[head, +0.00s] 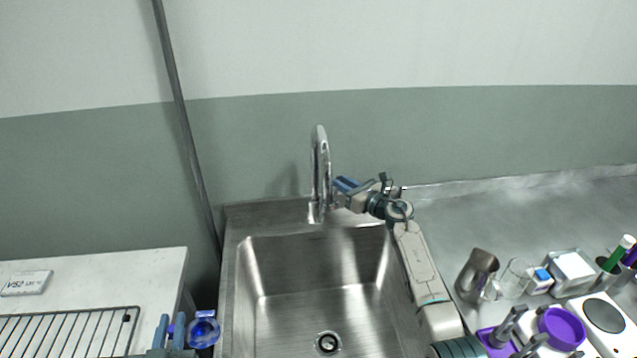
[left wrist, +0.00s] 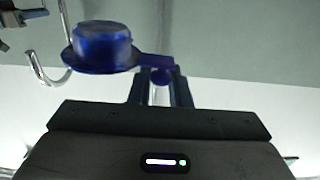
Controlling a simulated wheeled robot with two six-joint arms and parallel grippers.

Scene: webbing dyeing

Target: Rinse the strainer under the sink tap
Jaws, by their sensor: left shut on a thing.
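The blue strainer (head: 203,330) is at the bottom of the head view, left of the sink's left rim. My left gripper (head: 175,332) is shut on its handle. In the left wrist view the strainer cup (left wrist: 103,45) sticks out to the left of the fingers (left wrist: 160,88). The steel sink (head: 318,270) has a drain in its floor. The curved tap (head: 320,165) stands at its back edge. My right gripper (head: 345,192) is beside the tap's base, on its right; I cannot tell whether its jaws are open. No water stream is visible.
A white table (head: 120,268) with a wire rack (head: 70,330) and a small labelled box (head: 26,283) is at left. On the right counter are a metal jug (head: 477,272), glassware, a purple bowl (head: 562,328) and a hotplate (head: 604,314). My right arm lies along the sink's right edge.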

